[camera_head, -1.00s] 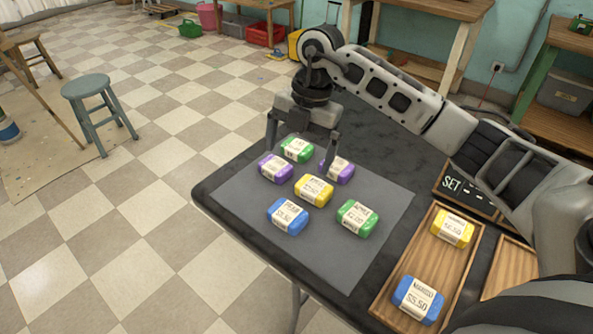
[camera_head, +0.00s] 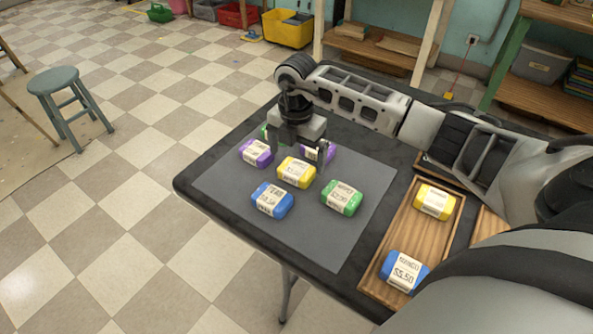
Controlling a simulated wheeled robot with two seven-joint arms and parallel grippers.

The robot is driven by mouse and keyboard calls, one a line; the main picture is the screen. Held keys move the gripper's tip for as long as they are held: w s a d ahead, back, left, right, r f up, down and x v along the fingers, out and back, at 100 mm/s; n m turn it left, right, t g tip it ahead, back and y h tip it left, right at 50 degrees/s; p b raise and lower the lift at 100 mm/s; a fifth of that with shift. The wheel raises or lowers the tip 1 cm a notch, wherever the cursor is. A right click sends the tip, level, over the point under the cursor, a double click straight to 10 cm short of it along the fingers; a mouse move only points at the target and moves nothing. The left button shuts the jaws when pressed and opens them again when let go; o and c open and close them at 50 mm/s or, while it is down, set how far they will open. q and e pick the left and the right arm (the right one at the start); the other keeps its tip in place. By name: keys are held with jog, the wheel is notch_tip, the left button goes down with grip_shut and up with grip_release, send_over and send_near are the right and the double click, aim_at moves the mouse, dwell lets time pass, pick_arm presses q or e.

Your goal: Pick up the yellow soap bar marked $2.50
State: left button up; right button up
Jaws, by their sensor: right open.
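A yellow soap bar (camera_head: 297,172) with a pale paper band lies in the middle of the grey mat (camera_head: 225,186); its price print is too small to read surely. A second yellow soap bar (camera_head: 434,201) lies in the wooden tray (camera_head: 405,233) on the right, its price also unclear. My right gripper (camera_head: 297,157) points down with its fingers apart, just behind and above the mat's yellow bar, and holds nothing. I cannot tell whether a finger touches a bar. My left gripper is not in view.
Around the middle bar lie purple bars (camera_head: 256,153) (camera_head: 318,151), a green bar (camera_head: 342,197), a blue bar (camera_head: 272,199) and a partly hidden green bar behind the gripper. A blue bar (camera_head: 404,271) lies in the tray. The mat's front part is bare.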

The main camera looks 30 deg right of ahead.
aim_at(296, 168)
jog(key=shift+f, duration=1.9)
jog(key=c, duration=1.1)
jog(key=shift+r, duration=0.1)
